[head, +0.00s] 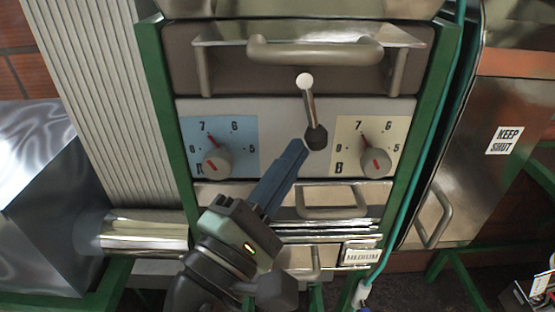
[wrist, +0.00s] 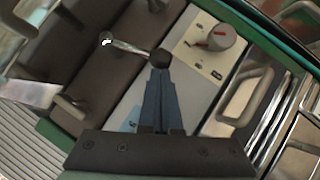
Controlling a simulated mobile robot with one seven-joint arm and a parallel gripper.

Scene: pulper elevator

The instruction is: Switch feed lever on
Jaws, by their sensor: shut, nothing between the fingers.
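The lever (head: 310,108) sits in the middle of the control panel (head: 290,108) between two dials. It has a dark base, a metal shaft and a pale round tip, and it points up, leaning slightly left in the head view. In the wrist view the lever (wrist: 130,48) runs from its dark base toward the upper left. My gripper (head: 301,147) is shut and empty, with its blue-grey fingertips just below and left of the lever's base. In the wrist view my gripper (wrist: 160,72) ends right at the dark base; I cannot tell if they touch.
A dial on a blue plate (head: 217,160) is at left, and one on a cream plate (head: 376,162) at right. A bar handle (head: 315,50) juts out above the lever. Drawer handles (head: 330,200) lie below. Green frame posts (head: 165,110) flank the panel.

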